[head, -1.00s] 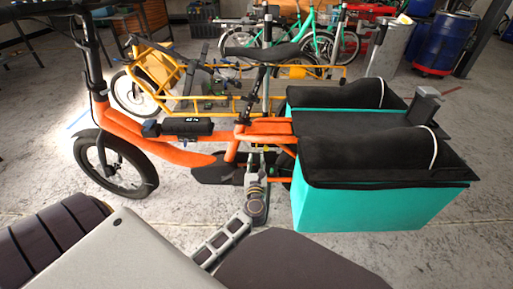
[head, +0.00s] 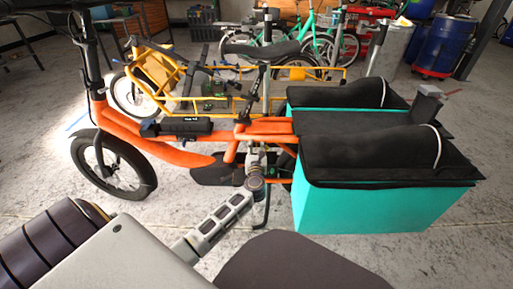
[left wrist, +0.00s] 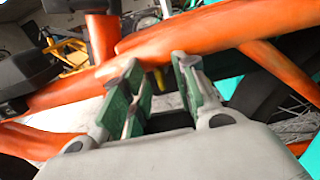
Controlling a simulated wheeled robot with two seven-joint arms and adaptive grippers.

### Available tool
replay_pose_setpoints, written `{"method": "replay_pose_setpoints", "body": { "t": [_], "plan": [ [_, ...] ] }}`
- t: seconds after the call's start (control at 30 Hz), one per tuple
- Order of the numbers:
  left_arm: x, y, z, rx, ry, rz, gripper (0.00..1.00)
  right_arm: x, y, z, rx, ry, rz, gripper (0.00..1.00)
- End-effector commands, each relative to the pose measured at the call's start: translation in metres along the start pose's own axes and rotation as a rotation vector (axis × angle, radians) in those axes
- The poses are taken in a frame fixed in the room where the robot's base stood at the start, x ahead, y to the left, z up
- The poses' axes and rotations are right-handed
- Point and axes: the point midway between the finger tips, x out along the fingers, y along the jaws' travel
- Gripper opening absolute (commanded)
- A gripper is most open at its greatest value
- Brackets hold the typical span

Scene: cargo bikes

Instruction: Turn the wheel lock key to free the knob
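The orange cargo bike (head: 160,147) stands in front of me with teal boxes (head: 385,210) under black covers at its rear. My left gripper (head: 257,156) is low beside its frame, below the seat post and left of the boxes. In the left wrist view, my left gripper (left wrist: 160,88) has its green-padded fingers apart, with no object clearly held. Its tips are close to the orange frame tube (left wrist: 220,32); contact cannot be told. I cannot make out the wheel lock key or the knob. My right gripper is not in view.
A yellow cargo bike (head: 152,72) and a green bike (head: 318,34) stand behind. Blue barrels (head: 447,43) are at the back right. The grey floor (head: 450,262) is clear at the front right.

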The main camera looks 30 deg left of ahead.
Motion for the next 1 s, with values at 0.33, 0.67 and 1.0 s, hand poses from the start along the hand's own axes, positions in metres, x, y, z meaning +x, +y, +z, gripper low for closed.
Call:
{"method": "replay_pose_setpoints", "body": {
  "t": [0.33,0.67,1.0],
  "plan": [
    [0.0089,0.0001,0.0003,0.000,0.000,0.000,0.29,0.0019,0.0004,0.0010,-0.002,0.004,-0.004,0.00],
    [0.0087,0.0002,0.0002,0.000,0.000,0.000,0.09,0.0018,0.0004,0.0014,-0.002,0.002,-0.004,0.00],
    [0.0086,0.0002,0.0002,0.002,0.000,0.000,0.00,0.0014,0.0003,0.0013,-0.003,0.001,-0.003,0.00]
  ]
}}
